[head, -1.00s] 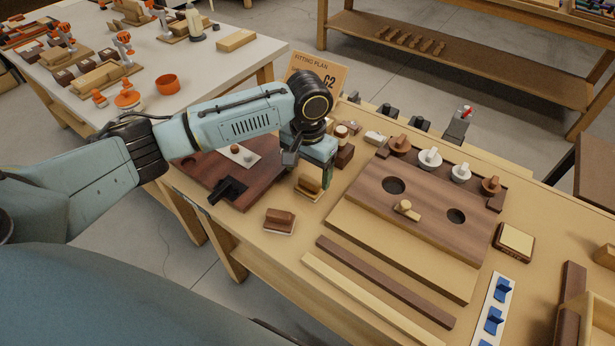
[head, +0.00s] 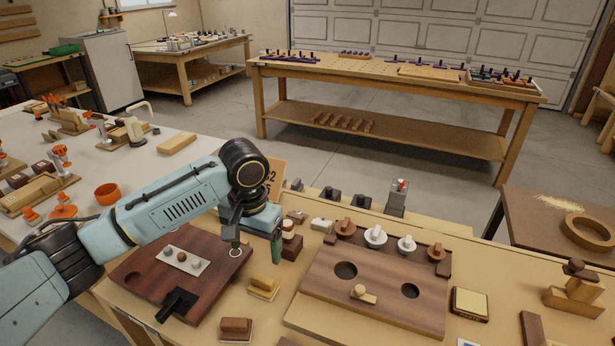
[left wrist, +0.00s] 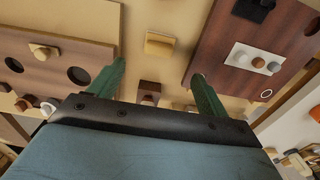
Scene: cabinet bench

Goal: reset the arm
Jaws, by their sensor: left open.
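My left arm comes in from the left in the head view. Its gripper (head: 255,246) hangs pointing down over the bench, above the gap between the dark red-brown board (head: 210,290) and the brown board with round holes (head: 385,293). In the left wrist view the two green fingers of the left gripper (left wrist: 155,85) are spread wide with nothing between them. Beyond the fingertips is a small wooden block (left wrist: 160,45) on the bench. My right gripper is not in view.
Several round knobs (head: 375,237) line the back of the holed board. A wooden block on a base (head: 263,287) and a brown block (head: 236,329) stand near the gripper. A white table (head: 190,162) with clamps is at left. The floor behind is clear.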

